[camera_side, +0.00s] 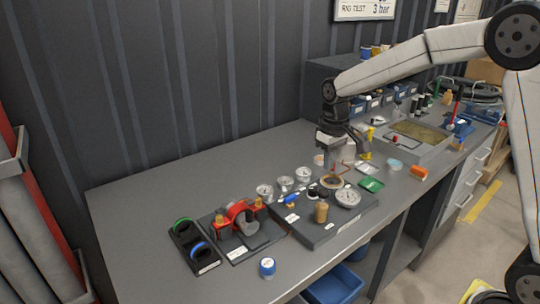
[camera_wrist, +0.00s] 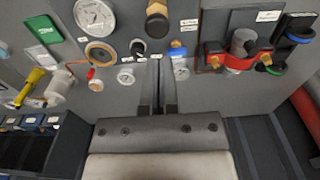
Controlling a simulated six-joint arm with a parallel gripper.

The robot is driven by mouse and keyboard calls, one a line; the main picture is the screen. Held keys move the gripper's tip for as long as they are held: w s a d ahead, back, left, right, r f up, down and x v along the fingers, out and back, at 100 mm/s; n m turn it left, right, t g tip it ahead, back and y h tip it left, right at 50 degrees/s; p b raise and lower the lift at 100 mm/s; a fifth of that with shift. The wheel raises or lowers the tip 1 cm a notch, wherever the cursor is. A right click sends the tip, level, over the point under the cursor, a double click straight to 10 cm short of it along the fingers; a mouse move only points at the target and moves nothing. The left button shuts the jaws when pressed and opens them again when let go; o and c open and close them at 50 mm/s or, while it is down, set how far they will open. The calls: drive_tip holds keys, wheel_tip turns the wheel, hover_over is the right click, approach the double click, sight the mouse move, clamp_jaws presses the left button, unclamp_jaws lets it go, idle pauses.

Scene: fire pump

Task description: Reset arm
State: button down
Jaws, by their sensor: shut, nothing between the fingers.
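My gripper (camera_side: 335,172) points down over the dark grey board (camera_side: 318,240) on the workbench. It is shut and holds nothing. In the wrist view my gripper (camera_wrist: 158,82) shows as two dark fingers close together, near the lower small gauges. The round gauges (camera_side: 304,174) and the copper ring (camera_side: 331,183) sit close to it in the side view. I cannot tell the exact height of the fingertips above the board.
A red clamp fixture (camera_side: 240,222) and a stand with green and blue rings (camera_side: 190,243) are at the left. A blue-topped jar (camera_side: 267,267) stands near the front edge. A green card (camera_side: 371,184) and an orange block (camera_side: 418,172) lie right. The bench's left end (camera_side: 125,205) is clear.

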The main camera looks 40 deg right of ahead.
drive_tip(key=s+a+f+t, duration=0.1)
drive_tip(key=s+f, duration=0.3)
drive_tip(key=s, duration=0.4)
drive_tip(key=s+a+f+t, duration=0.1)
drive_tip(key=s+a+f, duration=0.2)
drive_tip(key=s, duration=0.6)
drive_tip(key=shift+a+f, duration=0.4)
drive_tip(key=shift+a, duration=0.1)
drive_tip(key=shift+w, duration=0.1)
idle(3.0)
